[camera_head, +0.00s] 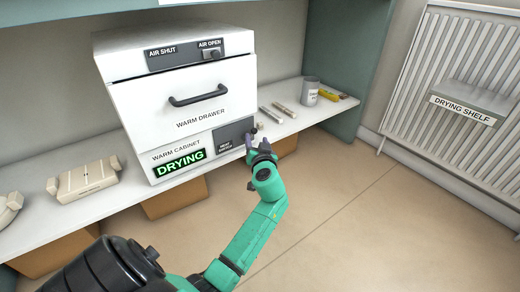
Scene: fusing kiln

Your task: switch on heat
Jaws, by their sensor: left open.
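The white warm cabinet (143,97) stands on the shelf, with its drawer shut. At its lower right front is a dark heat switch panel (233,133) with small white lettering. A small dark knob shows at the panel's right edge, close to my gripper. A lit green "DRYING" sign (180,164) is left of the panel. My left gripper (254,141) is open and empty, its fingers right at the panel's right edge and partly in front of it. I cannot tell whether they touch the switch. My right gripper is not in view.
On the shelf right of the cabinet lie thin rods (277,111), a grey can (310,91) and a yellow tool (329,95). A cream block-like item (86,180) lies at left. A grey drying shelf (473,101) hangs on the radiator. The floor at right is clear.

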